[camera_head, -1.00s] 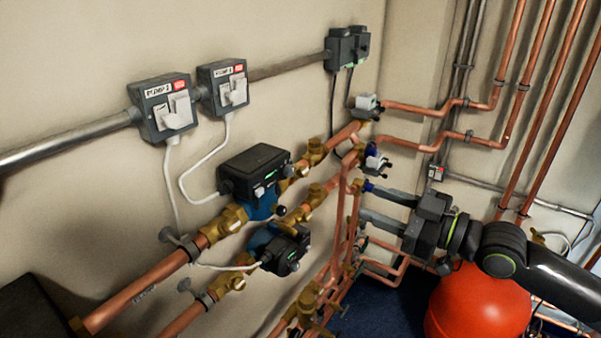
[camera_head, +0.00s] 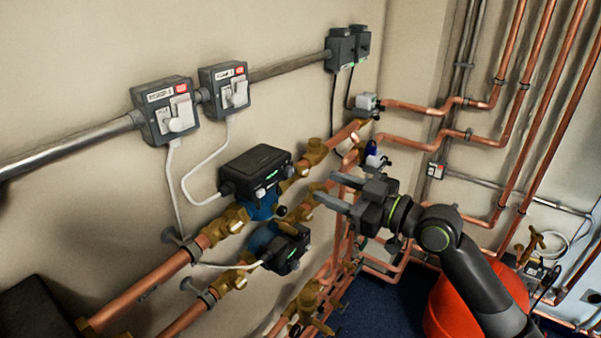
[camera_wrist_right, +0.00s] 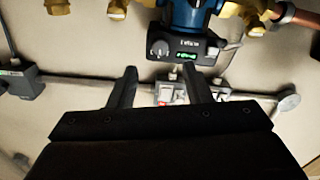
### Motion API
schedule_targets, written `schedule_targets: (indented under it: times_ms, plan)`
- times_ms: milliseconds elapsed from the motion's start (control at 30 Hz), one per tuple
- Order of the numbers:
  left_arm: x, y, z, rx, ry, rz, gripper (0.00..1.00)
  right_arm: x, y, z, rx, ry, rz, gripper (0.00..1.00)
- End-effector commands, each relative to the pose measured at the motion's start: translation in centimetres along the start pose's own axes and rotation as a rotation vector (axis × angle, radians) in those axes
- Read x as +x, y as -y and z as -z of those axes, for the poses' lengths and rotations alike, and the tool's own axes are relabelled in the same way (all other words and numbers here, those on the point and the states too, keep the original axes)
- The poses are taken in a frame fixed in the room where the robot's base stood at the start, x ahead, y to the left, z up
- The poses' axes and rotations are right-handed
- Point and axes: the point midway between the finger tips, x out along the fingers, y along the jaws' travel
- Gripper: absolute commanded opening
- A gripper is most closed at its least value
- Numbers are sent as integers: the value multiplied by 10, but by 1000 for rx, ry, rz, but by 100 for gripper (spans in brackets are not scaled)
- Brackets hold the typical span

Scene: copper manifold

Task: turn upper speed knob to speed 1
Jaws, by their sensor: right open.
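The upper pump's black control box (camera_head: 255,168) sits on a blue body in the upper copper pipe. Its small speed knob (camera_head: 289,171) is at the right end of the front face, beside a green light. In the right wrist view the picture is upside down, and the knob (camera_wrist_right: 159,48) shows left of the green display. My right gripper (camera_head: 322,188) is open and empty, to the right of the knob and apart from it. Its two fingers (camera_wrist_right: 160,70) point toward the wall. The knob's exact setting is too small to read. My left gripper is out of view.
A lower pump (camera_head: 287,252) sits just below the upper one. Brass valves (camera_head: 313,152) and copper pipes crowd the right side. Two switch boxes (camera_head: 166,110) (camera_head: 224,88) with white cables are on the wall above. A red vessel (camera_head: 450,300) stands at lower right.

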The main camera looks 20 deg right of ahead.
Motion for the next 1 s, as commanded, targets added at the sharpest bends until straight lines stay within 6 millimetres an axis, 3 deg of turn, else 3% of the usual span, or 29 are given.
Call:
schedule_targets:
  times_ms: [533, 1000]
  plan:
    - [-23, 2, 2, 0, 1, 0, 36, 69, 0, 2, 4, -1, 1, 45]
    - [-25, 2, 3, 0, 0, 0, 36, 80, 0, 0, 0, 1, 1, 45]
